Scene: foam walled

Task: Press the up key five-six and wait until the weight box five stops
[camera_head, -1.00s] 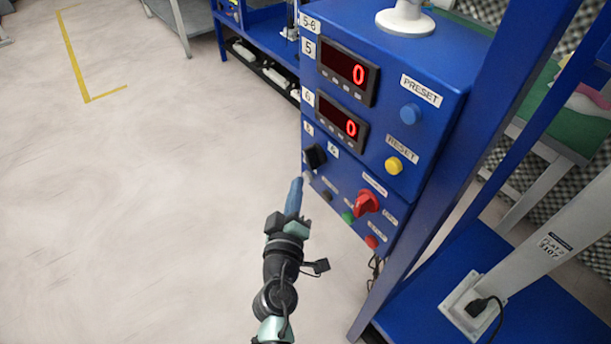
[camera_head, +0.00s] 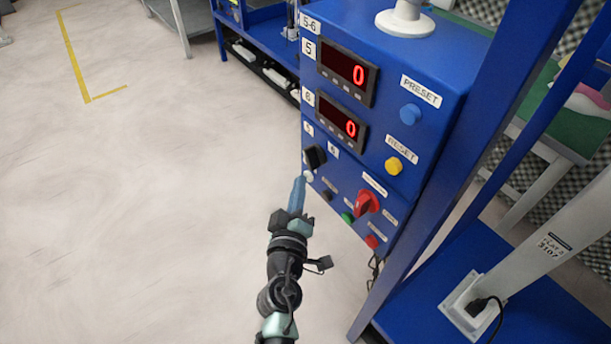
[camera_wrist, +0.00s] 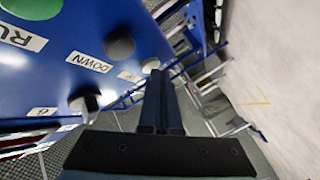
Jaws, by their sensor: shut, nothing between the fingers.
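The blue control box (camera_head: 420,75) labelled 5-6 stands at the centre right in the head view. A pale round key (camera_head: 308,176) sits at its lower left edge. It shows in the wrist view as a grey key (camera_wrist: 150,65) beside a small label I cannot read. A dark key (camera_head: 326,195) is next to it, labelled DOWN in the wrist view (camera_wrist: 118,46). My gripper (camera_head: 298,182) is shut and empty, its tips just below the pale key. I cannot tell if they touch it. Display five (camera_head: 348,72) reads 0. I cannot make out weight box five.
Display six (camera_head: 342,120) also reads 0. A black selector (camera_head: 315,157), red rotary switch (camera_head: 367,203), green button (camera_head: 347,217) and red button (camera_head: 371,241) are close by. A blue frame post (camera_head: 470,150) stands to the right. The floor on the left is clear.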

